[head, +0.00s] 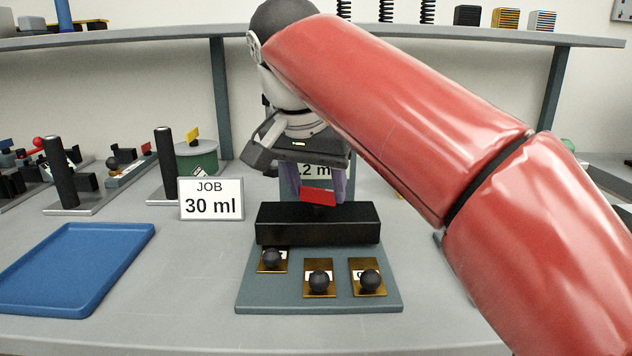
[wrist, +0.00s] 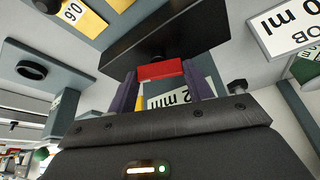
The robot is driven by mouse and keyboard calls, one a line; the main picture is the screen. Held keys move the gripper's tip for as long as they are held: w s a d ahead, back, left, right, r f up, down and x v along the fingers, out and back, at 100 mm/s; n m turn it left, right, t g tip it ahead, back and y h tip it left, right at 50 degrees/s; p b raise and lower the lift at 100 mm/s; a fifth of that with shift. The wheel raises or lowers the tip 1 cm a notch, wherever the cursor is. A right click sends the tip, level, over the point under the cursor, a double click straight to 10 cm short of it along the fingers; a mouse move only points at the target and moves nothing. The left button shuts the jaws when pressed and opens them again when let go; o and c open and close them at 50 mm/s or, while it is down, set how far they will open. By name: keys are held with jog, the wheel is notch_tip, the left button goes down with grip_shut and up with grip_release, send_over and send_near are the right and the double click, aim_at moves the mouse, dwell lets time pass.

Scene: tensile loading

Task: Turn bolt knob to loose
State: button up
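A red bar-shaped piece (head: 318,197), which may be the bolt knob, sits just above and behind a black block (head: 318,226) on a grey-green base (head: 300,301). My gripper (head: 318,193) reaches down over it with two purple fingers, one at each end of the red piece. In the wrist view the red piece (wrist: 161,71) fills the space between the fingertips of my gripper (wrist: 161,72), and both tips appear to touch it. The black block (wrist: 165,30) lies just beyond. The bolt's lower part is hidden, so its setting cannot be read.
Three dark round knobs on brass plates (head: 318,280) stand on the base in front of the block. A "JOB 30 ml" sign (head: 211,199) stands to the left, with a blue tray (head: 75,268) farther left. A shelf (head: 150,35) runs behind.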

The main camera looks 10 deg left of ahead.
jog(key=shift+c, duration=0.7)
jog(key=shift+d+n+y, duration=0.15)
jog(key=shift+n+y, duration=0.75)
jog(key=shift+n, duration=1.4)
jog(key=o, duration=1)
jog(key=shift+v, duration=3.9)
